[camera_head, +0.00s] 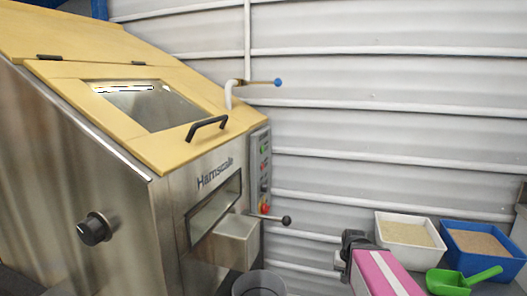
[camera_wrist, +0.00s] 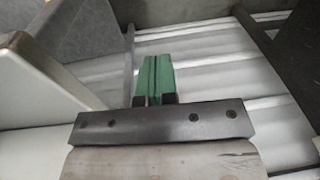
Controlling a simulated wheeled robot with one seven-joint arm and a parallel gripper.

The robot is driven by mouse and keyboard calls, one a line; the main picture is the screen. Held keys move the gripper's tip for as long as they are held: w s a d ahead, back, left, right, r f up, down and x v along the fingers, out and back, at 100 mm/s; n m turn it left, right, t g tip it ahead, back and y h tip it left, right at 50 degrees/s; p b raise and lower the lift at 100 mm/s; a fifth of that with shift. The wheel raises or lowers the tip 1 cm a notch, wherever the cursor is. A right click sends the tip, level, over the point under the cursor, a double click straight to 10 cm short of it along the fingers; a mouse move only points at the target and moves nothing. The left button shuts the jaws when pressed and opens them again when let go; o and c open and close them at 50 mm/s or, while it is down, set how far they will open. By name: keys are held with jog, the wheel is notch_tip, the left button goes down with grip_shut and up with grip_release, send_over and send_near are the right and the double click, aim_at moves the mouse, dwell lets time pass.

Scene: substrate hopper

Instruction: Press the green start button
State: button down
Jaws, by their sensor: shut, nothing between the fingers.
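The control panel (camera_head: 258,170) is a narrow grey strip on the right-hand edge of the steel hopper machine (camera_head: 120,210). A small green patch (camera_head: 264,149) near the panel's top looks like the green button, but it is too small to tell for certain. A red knob (camera_head: 265,208) sits at the panel's bottom. In the wrist view my gripper (camera_wrist: 154,62) has its two green fingers side by side, shut and empty. No green button can be made out in the wrist view. I cannot tell how far the fingertips are from the panel.
A lever with a black ball (camera_head: 286,220) sticks out below the panel, and a blue-tipped handle (camera_head: 277,82) above it. A white bin (camera_head: 379,233), a blue bin (camera_head: 448,246) and a green scoop (camera_head: 462,282) are at right. A bucket (camera_head: 258,284) stands below.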

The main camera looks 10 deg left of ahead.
aim_at(263, 150)
jog(key=w+a+r+m+t+y, duration=0.2)
jog(key=w+a+r, duration=0.4)
jog(key=w+r, duration=0.3)
jog(key=w+a+r+m+t+y, duration=0.1)
jog(key=a+r, duration=0.4)
jog(key=r, duration=0.6)
jog(key=w+a+r+m+t+y, duration=0.1)
jog(key=w+a+r+t+y, duration=0.1)
jog(key=r, duration=0.9)
jog(key=w+a+r+m+t+y, duration=0.1)
jog(key=w+a+r+m+y, duration=0.1)
jog(key=w+a+r, duration=0.3)
jog(key=a+r, duration=0.3)
jog(key=r, duration=0.4)
jog(key=shift+t+y, duration=0.3)
jog(key=shift+y, duration=0.1)
jog(key=shift+w+a, duration=0.1)
jog(key=shift+a, duration=0.05)
jog(key=w+a, duration=0.1)
jog(key=a, duration=0.7)
jog(key=shift+a, duration=0.2)
jog(key=shift+w+a, duration=0.1)
jog(key=shift+a, duration=0.35)
